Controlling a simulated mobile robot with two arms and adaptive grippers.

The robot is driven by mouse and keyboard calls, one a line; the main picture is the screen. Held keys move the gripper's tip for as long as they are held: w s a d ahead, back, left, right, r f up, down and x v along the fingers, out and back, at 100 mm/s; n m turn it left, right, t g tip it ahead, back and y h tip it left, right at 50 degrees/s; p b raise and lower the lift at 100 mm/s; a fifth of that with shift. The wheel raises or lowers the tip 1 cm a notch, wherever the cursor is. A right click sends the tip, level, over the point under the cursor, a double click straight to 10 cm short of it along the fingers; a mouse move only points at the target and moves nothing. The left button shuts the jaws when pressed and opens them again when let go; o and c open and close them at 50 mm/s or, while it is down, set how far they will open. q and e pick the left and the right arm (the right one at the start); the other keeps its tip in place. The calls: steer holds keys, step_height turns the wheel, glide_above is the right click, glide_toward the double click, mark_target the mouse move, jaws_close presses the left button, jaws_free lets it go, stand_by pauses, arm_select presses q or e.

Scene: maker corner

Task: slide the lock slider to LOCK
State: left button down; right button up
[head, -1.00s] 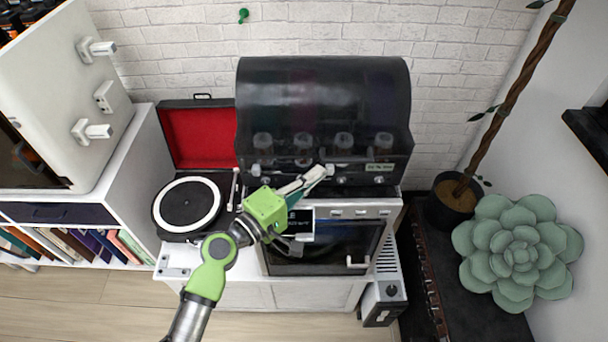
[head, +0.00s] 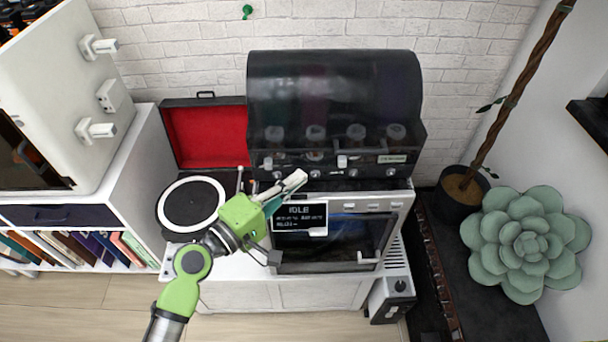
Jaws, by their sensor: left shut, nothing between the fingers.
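A dark machine with a smoky curved hood (head: 335,95) stands against the brick wall. Along its lower front strip is a small white block (head: 342,162), which looks like the lock slider, left of a small pale label (head: 392,159) too small to read. My left gripper (head: 299,179) is shut and empty. Its tips are in front of the machine, below and left of the white block and apart from it. The slider's track and its end marks cannot be made out. My right gripper is not in view.
Below the hood is a white-framed oven-like unit (head: 398,200) with a dark screen (head: 300,212) reading IDLE. An open record player (head: 190,205) with a red-lined lid stands to the left. A potted plant (head: 462,190) and a green succulent (head: 528,245) are at the right.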

arm_select(q)
steer(key=b+v, duration=0.1)
steer(key=v, duration=0.4)
steer(key=shift+s+a, duration=0.2)
steer(key=shift+a, duration=0.1)
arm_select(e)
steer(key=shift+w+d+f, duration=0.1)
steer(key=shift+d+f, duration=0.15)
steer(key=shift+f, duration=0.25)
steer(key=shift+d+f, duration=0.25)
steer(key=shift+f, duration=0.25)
